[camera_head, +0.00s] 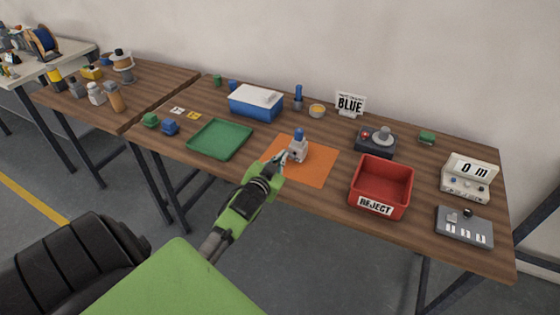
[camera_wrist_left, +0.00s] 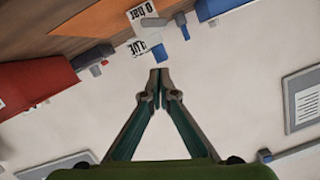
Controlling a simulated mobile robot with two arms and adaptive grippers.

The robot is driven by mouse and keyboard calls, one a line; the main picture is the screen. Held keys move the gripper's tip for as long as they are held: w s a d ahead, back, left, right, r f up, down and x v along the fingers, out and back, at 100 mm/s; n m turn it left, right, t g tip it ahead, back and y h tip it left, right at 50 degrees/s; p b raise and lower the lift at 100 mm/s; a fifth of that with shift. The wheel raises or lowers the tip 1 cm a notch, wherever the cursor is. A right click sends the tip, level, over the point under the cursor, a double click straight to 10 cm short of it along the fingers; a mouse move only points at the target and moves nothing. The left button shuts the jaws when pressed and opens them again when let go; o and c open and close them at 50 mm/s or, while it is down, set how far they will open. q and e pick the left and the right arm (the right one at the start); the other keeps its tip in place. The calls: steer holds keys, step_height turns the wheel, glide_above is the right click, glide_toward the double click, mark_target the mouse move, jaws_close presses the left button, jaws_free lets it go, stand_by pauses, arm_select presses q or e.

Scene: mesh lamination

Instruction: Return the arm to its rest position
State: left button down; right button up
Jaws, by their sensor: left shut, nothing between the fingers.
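My left arm reaches in from the bottom of the head view. Its gripper (camera_head: 279,159) is over the near-left part of the orange mat (camera_head: 315,169). The gripper is shut and empty; its fingertips meet in the left wrist view (camera_wrist_left: 160,76). Just right of the fingertips in the head view, a small grey-white device with a blue top (camera_head: 298,151) stands on the mat. I cannot tell whether the fingertips touch it. My right gripper is not in view.
The red REJECT bin (camera_head: 367,193) stands right of the mat and the green tray (camera_head: 221,139) left of it. A blue box with a white lid (camera_head: 256,102) and a BLUE sign (camera_head: 350,104) are behind. Floor shows in front of the table.

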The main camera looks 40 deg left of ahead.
arm_select(q)
steer(key=shift+s+d+r, duration=0.15)
steer(key=shift+s, duration=0.4)
